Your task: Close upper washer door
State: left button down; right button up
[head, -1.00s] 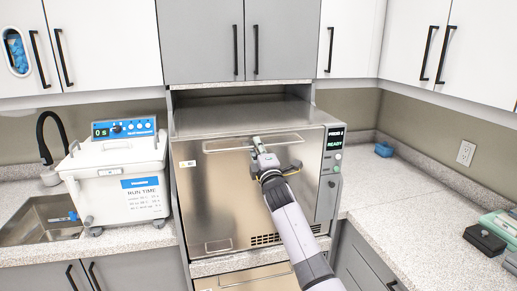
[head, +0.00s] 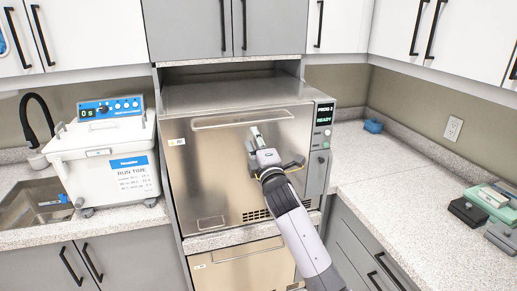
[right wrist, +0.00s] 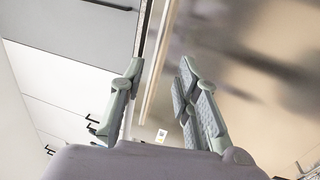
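The upper washer door (head: 215,170) is a brushed steel panel, upright on the front of the upper washer. It looks flush with the front, with no gap visible. Its long bar handle (head: 225,122) runs across the top of the door. My right gripper (head: 255,131) is in front of the door, just below the handle's right half. In the right wrist view, the fingers of my right gripper (right wrist: 157,74) are apart with nothing clamped between them. The handle (right wrist: 152,95) shows in the gap between them; contact cannot be told. My left gripper is not in view.
A second steel door (head: 235,265) is below. A white bath unit (head: 105,165) and a sink (head: 35,205) stand left.

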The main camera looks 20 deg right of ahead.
jog(key=v, duration=0.3)
jog(key=shift+s, duration=0.35)
jog(key=shift+f, duration=0.15)
jog(key=s+f+m+g+b, duration=0.1)
jog(key=s+f+m+g, duration=0.15)
jog(key=f, duration=1.15)
jog(key=s+d+f+m+g, duration=0.1)
jog(key=s+f+g, duration=0.2)
jog(key=f, duration=1)
jog(key=s+f+m+g+b, duration=0.1)
jog(key=s+f+m+g, duration=0.1)
jog(key=f, duration=1.2)
jog(key=s+d+f+m+g, duration=0.2)
jog(key=s+f+m+g, duration=0.25)
jog(key=s+f, duration=1.35)
jog(key=s+f+m+g, duration=0.2)
jog(key=s+f, duration=0.4)
jog(key=s, duration=0.7)
jog(key=s+d+f+m+g+b, duration=0.1)
jog(key=s+f+m+g, duration=0.1)
jog(key=s+f, duration=0.5)
jog(key=s+d+f+m+g+b, duration=0.1)
jog(key=s+f, duration=0.5)
jog(key=s, duration=1.2)
jog(key=shift+s+d+f+m+g+h, duration=0.25)
jog(key=shift+f+m+g+h, duration=0.2)
jog(key=shift+g, duration=0.75)
